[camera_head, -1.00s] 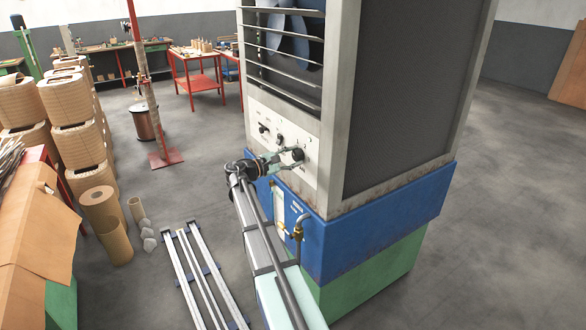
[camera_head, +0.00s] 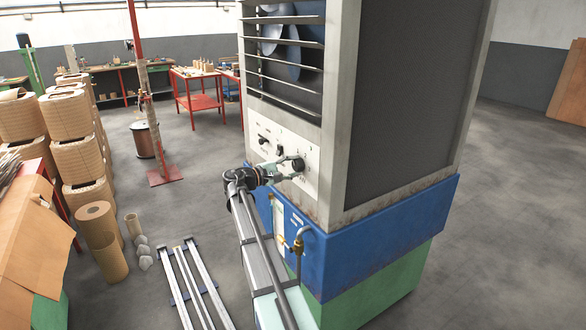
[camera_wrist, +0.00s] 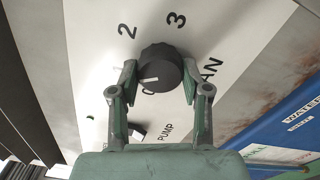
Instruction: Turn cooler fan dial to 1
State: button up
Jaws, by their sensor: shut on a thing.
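The fan dial is a round black knob with a white pointer mark on the cooler's white control panel. It shows in the wrist view (camera_wrist: 160,68) and the head view (camera_head: 298,165). My gripper (camera_wrist: 158,82) has one finger on each side of the dial and is shut on it. In the wrist view the pointer mark faces left, towards the left finger. The printed 2 and 3 lie above the dial, and part of "FAN" shows at right. I cannot see a 1; the left finger may cover it.
The panel (camera_head: 312,182) carries another black knob (camera_head: 262,140) and a pump switch (camera_wrist: 137,131). The cooler's fan (camera_head: 283,40) is behind slats above. A pipe with a brass valve (camera_head: 298,244) sticks out below. Metal rails (camera_head: 190,285) lie on the floor at left.

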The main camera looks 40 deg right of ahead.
jog(key=o, duration=1.1)
jog(key=shift+o, duration=0.2)
jog(key=w+a, duration=0.1)
jog(key=a, duration=1.1)
jog(key=shift+w, duration=0.1)
